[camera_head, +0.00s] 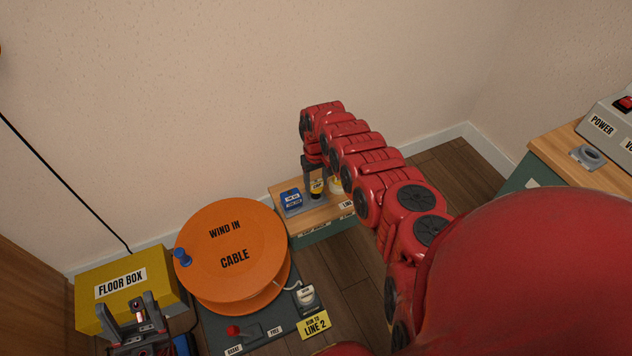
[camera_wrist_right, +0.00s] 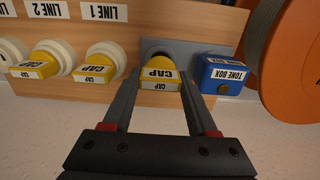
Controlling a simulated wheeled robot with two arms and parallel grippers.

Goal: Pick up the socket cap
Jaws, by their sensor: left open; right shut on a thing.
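A yellow cap (camera_wrist_right: 161,78) labelled CAP sits between the fingers of my right gripper (camera_wrist_right: 157,72), which is shut on it. In the head view this gripper (camera_head: 316,183) is over the small wooden-topped stand (camera_head: 277,188), and the cap is small and partly hidden. The cap is in front of a grey holder with a dark round recess; I cannot tell if it still touches it. More yellow caps (camera_wrist_right: 96,70) (camera_wrist_right: 36,66) sit on pale round sockets beside it. My left gripper (camera_head: 138,312) is open and empty in front of the yellow floor box (camera_head: 92,300).
A blue tone box (camera_wrist_right: 223,73) stands close beside the held cap, also in the head view (camera_head: 291,199). The orange cable reel (camera_head: 235,245) is left of the stand. A power unit (camera_head: 610,125) is on a cabinet at right. Walls close in behind.

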